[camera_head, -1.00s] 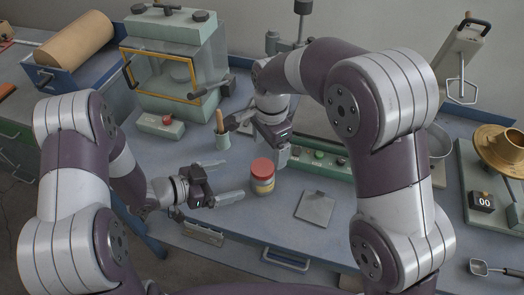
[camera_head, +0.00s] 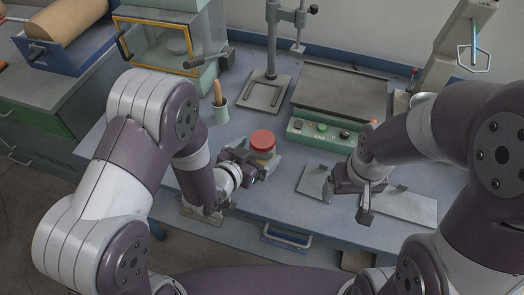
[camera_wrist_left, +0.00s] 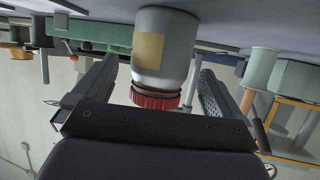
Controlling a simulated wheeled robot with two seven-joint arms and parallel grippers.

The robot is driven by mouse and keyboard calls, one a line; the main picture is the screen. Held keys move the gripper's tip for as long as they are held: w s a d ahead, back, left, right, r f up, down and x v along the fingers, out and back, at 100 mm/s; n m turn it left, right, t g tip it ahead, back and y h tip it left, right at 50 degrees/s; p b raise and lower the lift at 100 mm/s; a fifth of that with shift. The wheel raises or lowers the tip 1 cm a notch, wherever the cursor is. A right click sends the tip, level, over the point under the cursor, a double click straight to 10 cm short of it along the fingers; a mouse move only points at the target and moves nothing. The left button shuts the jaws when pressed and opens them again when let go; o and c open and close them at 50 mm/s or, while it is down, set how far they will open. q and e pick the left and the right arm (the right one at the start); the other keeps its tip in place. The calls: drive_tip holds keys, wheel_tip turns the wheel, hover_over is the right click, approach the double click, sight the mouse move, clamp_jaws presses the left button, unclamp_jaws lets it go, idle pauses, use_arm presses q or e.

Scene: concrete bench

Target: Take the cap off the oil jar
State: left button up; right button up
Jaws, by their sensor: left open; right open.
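The oil jar (camera_wrist_left: 165,45) is a pale jar with a yellowish label and a red cap (camera_head: 263,140). It stands upright on the bench, and it appears inverted in the left wrist view, with the ridged red cap (camera_wrist_left: 155,97) towards the gripper's base. My left gripper (camera_head: 259,158) is open around the jar. Its two fingers (camera_wrist_left: 155,85) flank the jar with gaps visible on both sides. In the head view the gripper hides most of the jar's body. My right gripper (camera_head: 365,188) is open and empty, to the right of the jar, over the bench front.
A green cup (camera_head: 221,112) with a wooden handle stands left of the jar. Behind are a stand (camera_head: 266,92) and a green control box (camera_head: 318,134). Flat grey plates (camera_head: 410,207) lie near my right gripper. A glass-sided case (camera_head: 155,45) stands at back left.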

sight(261, 140)
use_arm(q)
drive_tip(key=x, duration=0.3)
drive_tip(key=shift+w+d+f, duration=0.1)
drive_tip(key=shift+f, duration=0.05)
drive_tip(key=shift+c, duration=0.4)
drive_tip(key=c, duration=1.3)
drive_tip(key=shift+r, duration=2)
drive_tip(key=s+d+r, duration=0.2)
drive_tip(key=d, duration=0.1)
drive_tip(key=s+d+r, duration=0.2)
drive_tip(key=d, duration=0.1)
drive_tip(key=s+d+r, duration=0.2)
drive_tip(key=d+r, duration=0.1)
drive_tip(key=d, duration=0.1)
drive_tip(key=shift+r+p, duration=0.1)
drive_tip(key=shift+p, duration=0.25)
drive_tip(key=o, duration=0.4)
drive_tip(key=c, duration=0.5)
